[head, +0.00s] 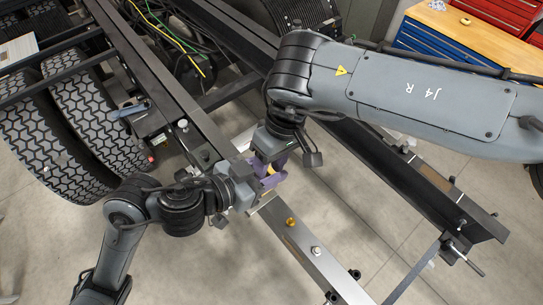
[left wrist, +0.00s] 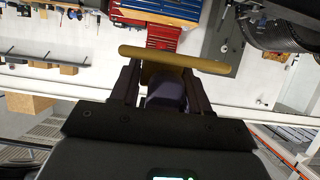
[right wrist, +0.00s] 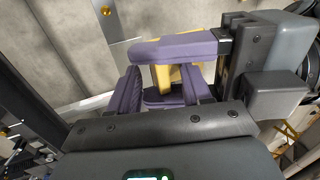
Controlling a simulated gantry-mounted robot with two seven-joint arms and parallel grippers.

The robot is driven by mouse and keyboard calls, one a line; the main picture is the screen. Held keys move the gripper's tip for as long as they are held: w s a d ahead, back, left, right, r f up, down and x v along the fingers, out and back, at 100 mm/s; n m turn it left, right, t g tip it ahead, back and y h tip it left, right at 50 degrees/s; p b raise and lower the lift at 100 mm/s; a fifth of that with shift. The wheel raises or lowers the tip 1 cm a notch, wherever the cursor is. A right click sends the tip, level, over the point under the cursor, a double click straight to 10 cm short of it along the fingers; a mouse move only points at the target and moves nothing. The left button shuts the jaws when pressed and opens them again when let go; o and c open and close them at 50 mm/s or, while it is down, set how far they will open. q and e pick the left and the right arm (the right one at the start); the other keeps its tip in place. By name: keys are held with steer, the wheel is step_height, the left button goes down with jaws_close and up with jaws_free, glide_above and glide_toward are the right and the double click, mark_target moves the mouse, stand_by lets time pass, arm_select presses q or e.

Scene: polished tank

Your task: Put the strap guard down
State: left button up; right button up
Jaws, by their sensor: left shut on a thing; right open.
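The yellow strap guard (left wrist: 175,60) shows in the left wrist view as a bar across the tips of my left gripper (left wrist: 160,88). My left gripper (head: 270,180) is shut on it, above the steel frame rail in the head view. In the right wrist view the guard (right wrist: 188,74) is partly hidden by the left gripper's purple fingers. My right gripper (right wrist: 162,88) is open, its two purple fingers apart, close by the guard and the left fingers. In the head view the right gripper (head: 278,162) comes down from above; whether it touches the guard is unclear.
The steel rail (head: 310,265) with a brass fitting (head: 291,222) runs below the grippers. A dark rail (head: 420,180) lies to the right, with open floor (head: 345,215) between. Large tyres (head: 85,130) stand at left. A blue tool chest (head: 440,45) is at the back right.

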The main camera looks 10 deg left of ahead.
jaws_close()
stand_by(0.3)
arm_select(q)
steer(key=o, duration=1.1)
